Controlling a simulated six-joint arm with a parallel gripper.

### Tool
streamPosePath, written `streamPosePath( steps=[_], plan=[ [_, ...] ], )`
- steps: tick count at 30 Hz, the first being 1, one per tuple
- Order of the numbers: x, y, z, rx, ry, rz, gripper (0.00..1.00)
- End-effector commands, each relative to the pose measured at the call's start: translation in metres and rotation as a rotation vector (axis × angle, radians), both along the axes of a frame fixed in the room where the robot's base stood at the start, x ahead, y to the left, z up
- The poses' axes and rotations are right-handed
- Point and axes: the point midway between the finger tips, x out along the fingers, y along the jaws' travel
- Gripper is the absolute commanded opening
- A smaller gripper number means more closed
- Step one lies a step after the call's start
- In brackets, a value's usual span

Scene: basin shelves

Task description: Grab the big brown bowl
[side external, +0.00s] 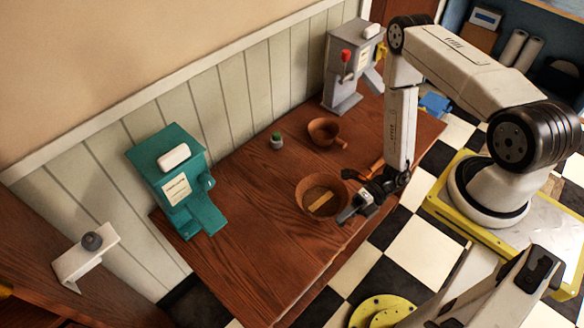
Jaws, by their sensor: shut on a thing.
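The big brown bowl (305,195) is upright at the front middle of the wooden table. A flat tan piece (321,201) shows inside it. My gripper (349,212) is at the bowl's right side and is shut on its rim. The fingertips are small and dark in this view, so the exact contact is hard to see. I cannot tell whether the bowl is lifted off the table.
A smaller brown bowl with a handle (325,134) stands behind, near a small grey-green item (277,142). A teal machine (172,180) is at the left and a grey machine (346,75) at the back. An orange-brown object (371,169) lies by my arm. The table's left front (262,260) is clear.

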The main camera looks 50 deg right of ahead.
Motion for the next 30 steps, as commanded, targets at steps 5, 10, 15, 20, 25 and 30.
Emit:
streamPosePath(
  steps=[5, 10, 15, 20, 25, 30],
  plan=[
    [-0.011, -0.002, 0.015, 0.002, -0.001, -0.003, 0.0],
    [-0.026, -0.005, 0.02, 0.002, 0.001, -0.003, 0.0],
    [-0.039, -0.008, 0.026, 0.002, 0.0, -0.004, 0.0],
    [-0.051, -0.01, 0.031, 0.002, 0.001, -0.003, 0.0],
    [-0.061, -0.012, 0.036, 0.002, 0.0, -0.004, 0.0],
    [-0.071, -0.014, 0.041, 0.002, 0.0, -0.004, 0.0]
  ],
)
